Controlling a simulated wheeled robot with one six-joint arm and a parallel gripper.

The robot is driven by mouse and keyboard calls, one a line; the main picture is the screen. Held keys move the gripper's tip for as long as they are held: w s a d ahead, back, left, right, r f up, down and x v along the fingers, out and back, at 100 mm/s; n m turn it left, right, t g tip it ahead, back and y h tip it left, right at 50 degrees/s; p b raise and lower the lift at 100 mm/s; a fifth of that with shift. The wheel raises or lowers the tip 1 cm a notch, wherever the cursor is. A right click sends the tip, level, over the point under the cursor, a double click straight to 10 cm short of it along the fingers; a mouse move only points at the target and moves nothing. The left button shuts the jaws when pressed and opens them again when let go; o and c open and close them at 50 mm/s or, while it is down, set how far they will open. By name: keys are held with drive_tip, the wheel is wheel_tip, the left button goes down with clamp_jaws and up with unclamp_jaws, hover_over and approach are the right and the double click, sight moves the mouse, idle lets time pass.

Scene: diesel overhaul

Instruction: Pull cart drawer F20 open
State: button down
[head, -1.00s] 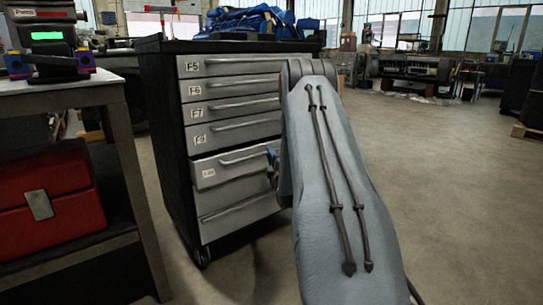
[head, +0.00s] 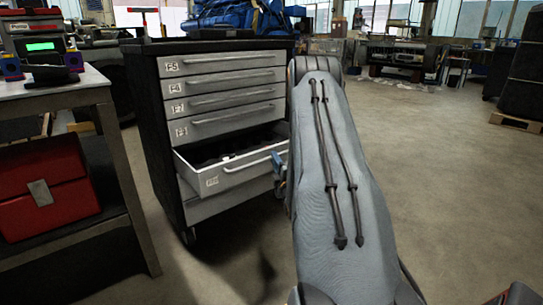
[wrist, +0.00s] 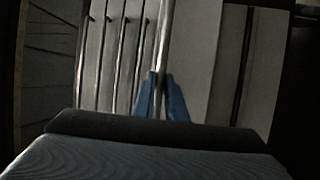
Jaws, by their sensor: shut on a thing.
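The cart drawer (head: 232,178), fifth from the top of the grey tool cart (head: 158,110), stands partly pulled out in the head view. Its small label is too blurred to read surely. Its dark inside shows behind the front. My gripper (head: 279,163) is at the right part of the drawer's bar handle (head: 250,162), mostly hidden by my arm. In the wrist view the blue fingers of my gripper (wrist: 162,100) are shut on the handle (wrist: 163,40), which runs upright in that picture.
The drawers above and the one below look shut. A workbench (head: 60,100) with a red toolbox (head: 45,185) below it stands at the left, near the cart. Open floor (head: 440,170) lies to the right.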

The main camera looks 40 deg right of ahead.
drive_tip(key=shift+s, duration=0.1)
idle(0.3)
drive_tip(key=c, duration=1.8)
unclamp_jaws()
drive_tip(key=p+v, duration=0.2)
drive_tip(key=v, duration=0.6)
